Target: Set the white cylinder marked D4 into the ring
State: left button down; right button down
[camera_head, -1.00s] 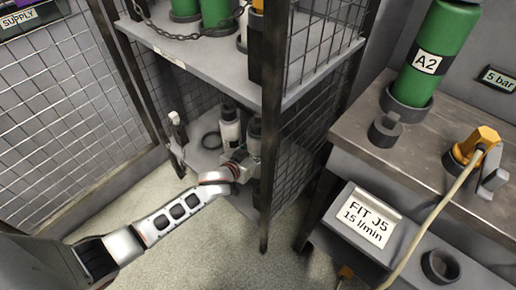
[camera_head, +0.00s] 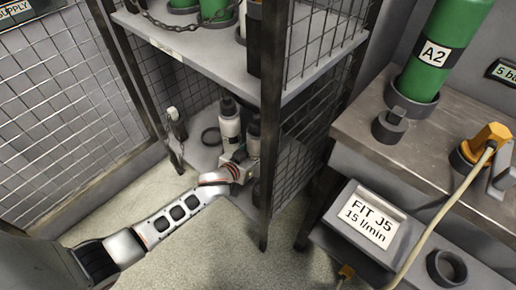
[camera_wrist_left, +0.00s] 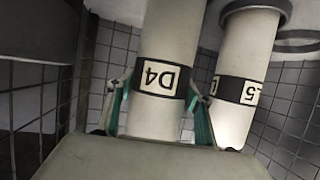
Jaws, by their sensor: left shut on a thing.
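The white cylinder marked D4 (camera_wrist_left: 168,40) has a black band with an upside-down label in the left wrist view. My left gripper (camera_wrist_left: 158,100) is shut on it, with a green-lined finger on each side near the band. In the head view the gripper (camera_head: 243,168) is inside the lower cage shelf, and the cylinder (camera_head: 253,142) is partly hidden by it and the cage post. An empty dark ring (camera_head: 446,268) sits on the low ledge at the right. Another dark ring-like holder (camera_head: 389,127) is on the bench. My right gripper is not in view.
A second white cylinder (camera_head: 229,128) stands close beside D4. A loose dark ring (camera_head: 211,137) lies on the lower shelf (camera_head: 197,157). The cage post (camera_head: 268,140) is close to my gripper. The bench holds green cylinder A2 (camera_head: 430,50) and a hose with an orange fitting (camera_head: 486,142).

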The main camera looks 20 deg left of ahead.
aim_at(252, 154)
pick_arm(q)
jog(key=c, duration=0.9)
grip_release()
jog(key=shift+w+r, duration=0.2)
jog(key=shift+r, duration=0.2)
jog(key=shift+o, duration=0.2)
jog(key=shift+s+f, duration=0.3)
jog(key=shift+f, duration=0.25)
jog(key=shift+v, duration=3.9)
jog(key=shift+r, duration=0.15)
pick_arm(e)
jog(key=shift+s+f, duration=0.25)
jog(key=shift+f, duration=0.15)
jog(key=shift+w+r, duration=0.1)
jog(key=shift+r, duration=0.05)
